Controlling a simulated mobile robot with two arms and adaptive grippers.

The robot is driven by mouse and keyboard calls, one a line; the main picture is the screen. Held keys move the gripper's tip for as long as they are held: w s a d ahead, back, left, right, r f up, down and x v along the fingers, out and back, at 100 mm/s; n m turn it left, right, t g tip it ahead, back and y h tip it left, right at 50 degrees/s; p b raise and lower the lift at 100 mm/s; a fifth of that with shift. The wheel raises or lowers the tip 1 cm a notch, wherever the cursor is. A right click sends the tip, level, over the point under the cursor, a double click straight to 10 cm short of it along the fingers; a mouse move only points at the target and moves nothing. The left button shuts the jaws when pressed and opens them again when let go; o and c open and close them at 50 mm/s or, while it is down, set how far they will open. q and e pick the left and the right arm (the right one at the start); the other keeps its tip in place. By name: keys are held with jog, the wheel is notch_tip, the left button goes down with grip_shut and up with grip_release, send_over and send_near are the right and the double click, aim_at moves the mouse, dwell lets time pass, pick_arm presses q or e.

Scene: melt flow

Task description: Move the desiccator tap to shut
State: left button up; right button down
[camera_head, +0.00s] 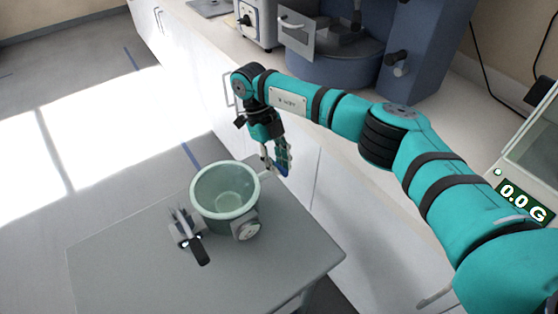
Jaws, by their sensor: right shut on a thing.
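The desiccator (226,222) is a round, pale green glass vessel, open at the top, on a grey table. A small round dial (248,229) sits on its front right side. A grey fitting with a black lever (200,251) is at its front left. My right gripper (275,170) points down beside the vessel's far right rim. It is shut on a small pale piece there, which looks like the desiccator tap (265,175); the fingers hide most of it, and its setting cannot be told. My left gripper is not in view.
A white cabinet row (200,70) stands behind. A blue-grey machine (335,68) stands on the bench. A balance display (524,203) reading 0.0 G is at the right.

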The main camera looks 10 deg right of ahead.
jog(key=shift+a+r+m, duration=0.1)
jog(key=shift+m, duration=0.3)
jog(key=c, duration=1.3)
grip_release()
jog(key=v, duration=1.2)
jog(key=shift+d, duration=0.25)
